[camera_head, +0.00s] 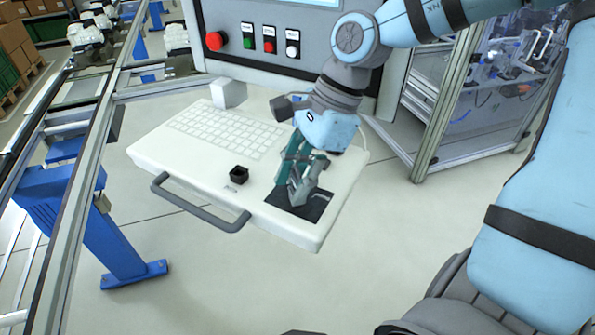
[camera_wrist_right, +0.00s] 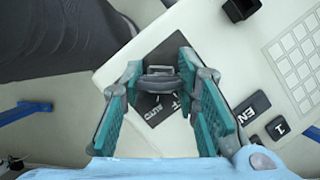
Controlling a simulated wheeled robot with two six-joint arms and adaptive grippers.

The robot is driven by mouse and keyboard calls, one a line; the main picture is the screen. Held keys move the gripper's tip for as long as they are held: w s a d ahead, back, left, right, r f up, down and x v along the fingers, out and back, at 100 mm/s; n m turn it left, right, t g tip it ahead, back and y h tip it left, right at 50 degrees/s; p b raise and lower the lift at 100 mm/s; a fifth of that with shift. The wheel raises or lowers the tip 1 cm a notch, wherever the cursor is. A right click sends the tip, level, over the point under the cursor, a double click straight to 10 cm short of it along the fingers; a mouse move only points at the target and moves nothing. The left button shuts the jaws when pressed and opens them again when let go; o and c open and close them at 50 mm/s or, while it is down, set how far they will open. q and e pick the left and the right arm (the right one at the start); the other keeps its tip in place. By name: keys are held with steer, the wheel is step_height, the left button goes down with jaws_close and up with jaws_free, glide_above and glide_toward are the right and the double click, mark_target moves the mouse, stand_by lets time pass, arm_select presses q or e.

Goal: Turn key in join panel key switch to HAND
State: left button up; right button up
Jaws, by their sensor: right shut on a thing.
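The key switch sits on a dark square plate (camera_head: 312,207) at the near right corner of the white console. In the right wrist view, the key (camera_wrist_right: 160,82) shows as a dark grey piece above this plate (camera_wrist_right: 152,108), between the fingertips. The plate has white lettering, partly readable as AUTO, and short white marks. Which mark the key points at is unclear. My right gripper (camera_head: 299,192) reaches down onto the plate and is shut on the key; the wrist view shows a finger at each side (camera_wrist_right: 160,75). My left gripper is not in view.
The white console (camera_head: 150,150) carries a keyboard (camera_head: 225,128), a small black square block (camera_head: 239,175) and a grey front handle (camera_head: 195,205). A button panel (camera_head: 290,70) with a red emergency stop (camera_head: 215,41) stands behind. A conveyor frame (camera_head: 75,190) runs along the left.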

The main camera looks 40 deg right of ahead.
steer(key=shift+n+g+p, duration=0.3)
steer(key=shift+n+p, duration=0.3)
steer(key=shift+p, duration=0.05)
steer(key=shift+n, duration=0.5)
steer(key=shift+f+n+g, duration=0.1)
steer(key=shift+n+g, duration=0.6)
steer(key=shift+n, duration=0.5)
steer(key=o, duration=1.2)
steer(key=shift+o, duration=0.4)
steer(key=o, duration=0.4)
steer(key=shift+d, duration=0.1)
